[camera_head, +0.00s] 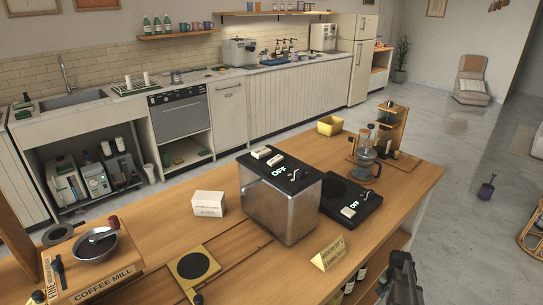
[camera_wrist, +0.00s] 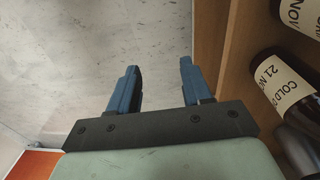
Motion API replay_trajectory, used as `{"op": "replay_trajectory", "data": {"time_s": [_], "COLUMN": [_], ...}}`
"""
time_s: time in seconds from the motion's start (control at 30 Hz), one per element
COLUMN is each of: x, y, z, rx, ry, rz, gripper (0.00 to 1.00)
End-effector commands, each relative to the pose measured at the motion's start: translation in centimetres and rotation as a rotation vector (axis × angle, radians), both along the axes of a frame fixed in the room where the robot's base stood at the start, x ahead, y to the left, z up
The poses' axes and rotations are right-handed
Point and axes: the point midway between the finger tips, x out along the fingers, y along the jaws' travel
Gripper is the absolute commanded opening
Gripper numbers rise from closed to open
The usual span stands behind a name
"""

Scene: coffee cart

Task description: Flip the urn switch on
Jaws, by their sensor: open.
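The urn (camera_head: 282,212) looks like a silver metal box with a black top, standing on the wooden counter. Its top carries two small white switches (camera_head: 262,152) and the lit word OFF. A black hot plate (camera_head: 335,190) beside it has its own white switch (camera_head: 348,212) and OFF label. Part of my arm shows at the lower right of the head view, apart from the urn. In the wrist view my gripper (camera_wrist: 158,75) is open and empty, its two blue fingers apart over the grey floor. The urn is not in the wrist view.
A yellow sign (camera_head: 329,254) stands at the counter's front edge. A glass carafe (camera_head: 364,163), a white box (camera_head: 209,204) and a scale (camera_head: 194,265) share the counter. Dark bottles (camera_wrist: 285,85) lie in the wooden shelf right of my gripper.

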Motion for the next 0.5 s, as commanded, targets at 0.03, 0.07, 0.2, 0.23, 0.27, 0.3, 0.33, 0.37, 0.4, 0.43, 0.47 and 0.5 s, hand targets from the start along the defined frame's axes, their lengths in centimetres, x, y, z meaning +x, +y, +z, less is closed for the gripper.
{"op": "replay_trajectory", "data": {"time_s": [0.03,0.07,0.2,0.23,0.27,0.3,0.33,0.37,0.4,0.43,0.47,0.5], "x": [1.6,2.3,5.1,5.6,6.2,6.8,7.3,7.8,8.4,8.8,9.2,9.7], "y": [-1.9,-2.8,-7.1,-7.9,-8.8,-10.0,-10.8,-11.7,-12.8,-13.6,-14.4,-15.3], "z": [1.5,2.4,6.6,7.6,8.6,9.9,10.9,12.0,13.4,14.5,15.6,17.1], "rx": [-0.015,-0.023,-0.058,-0.065,-0.072,-0.081,-0.088,-0.096,-0.106,-0.113,-0.120,-0.129], "ry": [-0.028,-0.042,-0.108,-0.123,-0.136,-0.155,-0.168,-0.181,-0.199,-0.213,-0.225,-0.243], "rz": [-0.033,-0.052,-0.136,-0.154,-0.173,-0.195,-0.212,-0.229,-0.251,-0.268,-0.283,-0.304], "gripper": [0.49,0.49,0.49,0.49,0.49,0.49,0.49,0.49,0.49,0.49,0.49,0.49]}}
